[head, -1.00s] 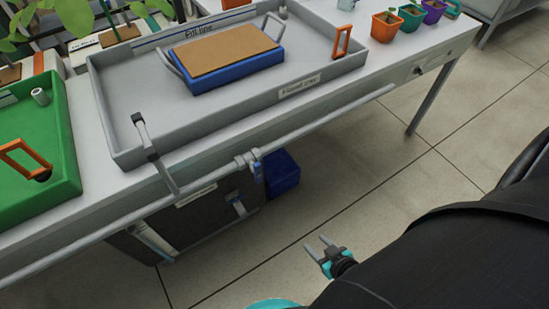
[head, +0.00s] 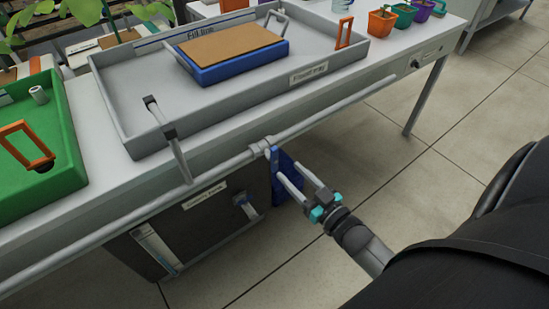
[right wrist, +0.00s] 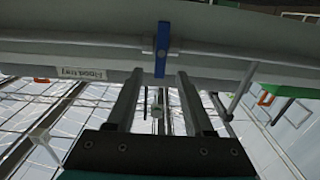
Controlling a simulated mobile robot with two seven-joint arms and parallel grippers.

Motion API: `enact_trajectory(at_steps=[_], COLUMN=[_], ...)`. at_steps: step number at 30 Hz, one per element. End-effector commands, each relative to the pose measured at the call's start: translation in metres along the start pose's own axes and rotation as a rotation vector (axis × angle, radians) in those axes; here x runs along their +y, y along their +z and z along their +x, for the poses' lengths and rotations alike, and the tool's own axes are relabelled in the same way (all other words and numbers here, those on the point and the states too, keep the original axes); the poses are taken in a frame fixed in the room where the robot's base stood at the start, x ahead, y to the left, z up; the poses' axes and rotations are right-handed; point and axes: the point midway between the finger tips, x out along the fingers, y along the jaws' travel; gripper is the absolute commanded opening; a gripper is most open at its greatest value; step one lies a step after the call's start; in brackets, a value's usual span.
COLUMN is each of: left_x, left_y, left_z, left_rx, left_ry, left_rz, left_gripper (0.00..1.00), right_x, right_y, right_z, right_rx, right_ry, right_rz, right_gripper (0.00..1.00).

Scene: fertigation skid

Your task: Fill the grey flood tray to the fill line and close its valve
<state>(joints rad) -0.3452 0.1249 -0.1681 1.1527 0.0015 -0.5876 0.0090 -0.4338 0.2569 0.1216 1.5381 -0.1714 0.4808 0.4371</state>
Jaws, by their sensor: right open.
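The grey flood tray (head: 130,105) stands on the bench in the head view, with a "Fill line" label inside its back wall. I cannot make out any water in it. A riser pipe with a dark elbow (head: 169,131) reaches over its front rim. The blue valve lever (head: 274,158) sits on the front pipe, crosswise to it; it also shows in the right wrist view (right wrist: 162,50). My right gripper (head: 291,176) is open and empty, just in front of the lever; in the right wrist view the lever appears between and beyond the fingertips. My left gripper is out of view.
A blue box with a brown top (head: 235,57) sits in the flood tray. A green tray (head: 60,165) is at the left. Small pots (head: 382,21) stand at the right. The floor at right is clear.

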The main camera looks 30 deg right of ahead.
Motion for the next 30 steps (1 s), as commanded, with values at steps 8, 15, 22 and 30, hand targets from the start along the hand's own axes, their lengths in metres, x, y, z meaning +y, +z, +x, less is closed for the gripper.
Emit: enact_trajectory(at_steps=[8, 15, 22, 30], left_x=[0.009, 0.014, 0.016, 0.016], left_y=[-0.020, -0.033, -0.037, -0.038], left_z=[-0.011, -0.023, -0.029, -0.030], left_rx=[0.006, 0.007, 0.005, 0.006], left_ry=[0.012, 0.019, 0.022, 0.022], left_rz=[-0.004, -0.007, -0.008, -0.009], left_gripper=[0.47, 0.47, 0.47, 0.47], right_x=[0.000, 0.000, 0.000, 0.000], right_y=[0.002, 0.001, 0.001, 0.001], right_z=[0.043, 0.069, 0.080, 0.080], right_rx=[0.001, 0.000, -0.001, -0.002], right_ry=[0.000, -0.001, 0.000, 0.000], right_rz=[-0.001, -0.002, -0.001, 0.000], right_gripper=[0.53, 0.53, 0.53, 0.53])
